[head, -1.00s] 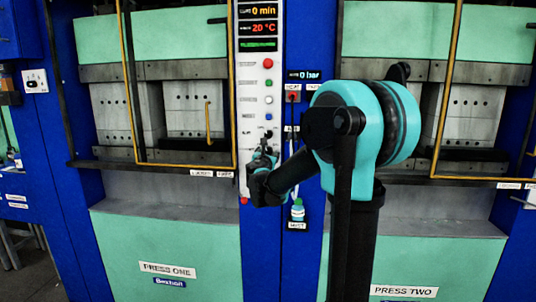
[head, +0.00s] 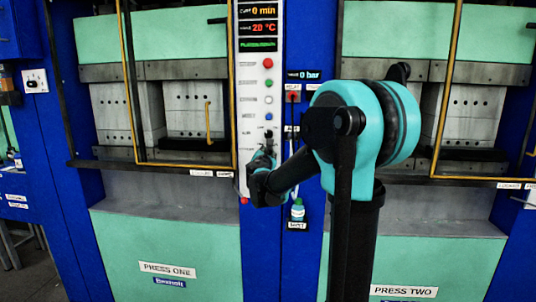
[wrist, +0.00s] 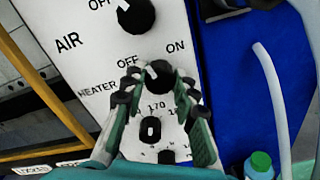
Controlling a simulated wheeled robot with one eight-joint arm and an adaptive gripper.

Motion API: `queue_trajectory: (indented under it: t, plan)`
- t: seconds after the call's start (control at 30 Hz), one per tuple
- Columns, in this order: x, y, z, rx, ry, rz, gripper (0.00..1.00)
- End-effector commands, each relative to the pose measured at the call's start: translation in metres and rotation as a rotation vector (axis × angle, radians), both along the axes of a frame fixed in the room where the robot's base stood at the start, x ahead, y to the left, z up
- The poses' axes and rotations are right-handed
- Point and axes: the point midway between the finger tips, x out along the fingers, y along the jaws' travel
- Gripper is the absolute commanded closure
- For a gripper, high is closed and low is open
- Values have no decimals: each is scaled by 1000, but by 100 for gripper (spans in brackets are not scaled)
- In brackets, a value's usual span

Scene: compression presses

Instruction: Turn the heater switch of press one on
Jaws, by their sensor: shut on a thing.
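The heater switch (wrist: 158,76) is a round black knob with a white mark on the white panel (wrist: 80,18), below the AIR knob (wrist: 136,14). Its white mark points up and left, towards the OFF label; the ON label is at its upper right. My gripper (wrist: 157,80) is shut on the heater switch, with one finger on each side of it. In the head view my gripper (head: 262,165) is at the lower part of the control panel (head: 248,100) between the presses and hides the switch. Press one (head: 165,240) is on the left.
A smaller dial (wrist: 151,129) with numbers sits below the heater switch, between my fingers. A green-capped bottle (wrist: 259,165) and a pale hose (wrist: 272,95) are to the right. A yellow guard frame (wrist: 35,65) runs along the panel's left. Press two (head: 440,255) stands on the right.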

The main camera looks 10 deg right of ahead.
Motion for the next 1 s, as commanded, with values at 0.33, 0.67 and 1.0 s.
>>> queue_trajectory:
  t: [0.33, 0.67, 1.0]
  plan:
    - [0, -1, -1, 310, -101, 0, 100]
    - [-1, -1, -1, 573, -186, -1, 100]
    - [-1, -1, -1, 728, -236, -1, 100]
